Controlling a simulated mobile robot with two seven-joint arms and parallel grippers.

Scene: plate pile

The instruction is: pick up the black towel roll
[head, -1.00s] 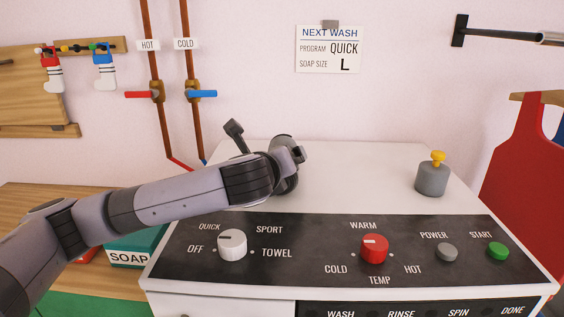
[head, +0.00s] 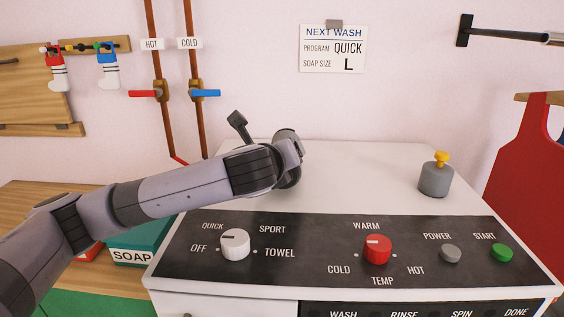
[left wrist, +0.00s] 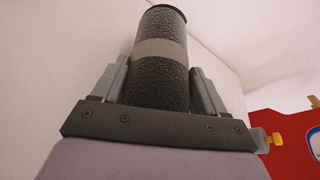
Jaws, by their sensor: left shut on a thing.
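The black towel roll (left wrist: 163,85) is a dark, grainy cylinder with a grey-brown band around it, seen in the left wrist view. My left gripper (left wrist: 161,72) is shut on it, with one finger on each side of the roll. In the head view my left arm reaches over the top of the white washer (head: 345,170), and its wrist hides most of the gripper and roll. A dark rounded shape shows behind the wrist; I cannot tell how much of it is the roll. Whether the roll touches the washer top is hidden. My right gripper is not in view.
The washer's control panel (head: 320,252) has a white knob (head: 235,244) and a red knob (head: 377,248). A grey pot with a yellow top (head: 435,178) stands at the right. A teal soap box (head: 136,252) is left of the washer. The washer top's middle right is clear.

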